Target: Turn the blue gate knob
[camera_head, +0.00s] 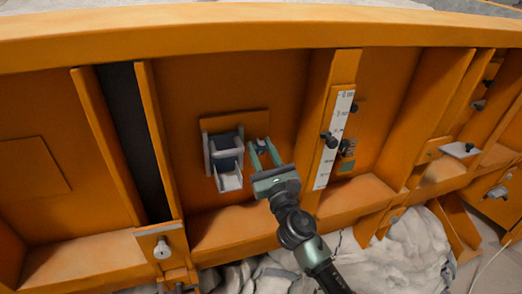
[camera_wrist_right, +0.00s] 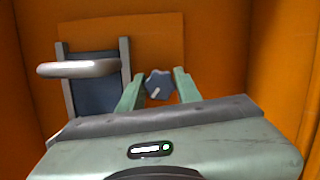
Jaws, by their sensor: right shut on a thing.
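The small blue knob (camera_wrist_right: 158,84) sits on the orange wall panel, right of the grey-blue gate (camera_wrist_right: 95,98). It has several lobes and a pale slanted mark on its face. In the head view the knob (camera_head: 262,146) is small and partly hidden between my fingers. My right gripper (camera_head: 261,144) reaches up from below with its two green fingers on either side of the knob, shut on it. The fingers also show in the right wrist view (camera_wrist_right: 158,77). The gate with its pale spout (camera_head: 230,181) stands left of them. My left gripper is out of view.
A white scale strip (camera_head: 325,155) with a black knob (camera_head: 329,140) is on the post to the right. Orange ribs stand on both sides of the panel. An orange ledge (camera_head: 230,224) runs below, with pale crumpled material (camera_head: 395,245) beneath.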

